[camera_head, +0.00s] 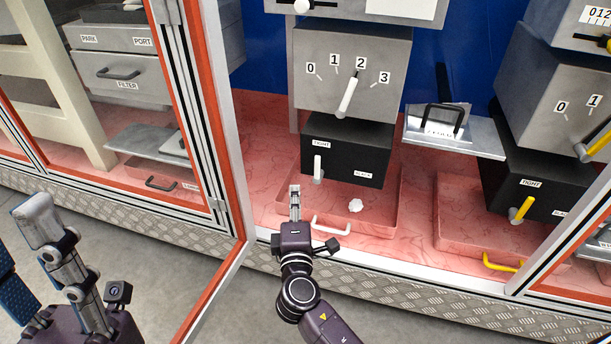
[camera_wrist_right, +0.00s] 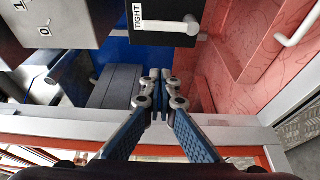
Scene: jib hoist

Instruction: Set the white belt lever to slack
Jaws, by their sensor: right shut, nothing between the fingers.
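The white belt lever (camera_head: 318,169) stands upright on the front of a black box (camera_head: 345,150), below the TIGHT label at the left; the SLACK label is at the lower right. In the right wrist view the lever (camera_wrist_right: 180,27) lies beside the TIGHT label, beyond the fingertips. My right gripper (camera_head: 295,189) is shut and empty, just left of and below the lever, with a gap between them in the wrist view. My left gripper (camera_head: 38,212) is at the lower left, far from the lever and partly cut off by the frame edge.
A grey box with a white pointer (camera_head: 348,95) on a 0–3 scale sits above. A red tray with a white handle (camera_head: 331,226) lies below. A red-edged frame post (camera_head: 226,150) stands left of my right arm. A yellow lever (camera_head: 523,208) is on another box at the right.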

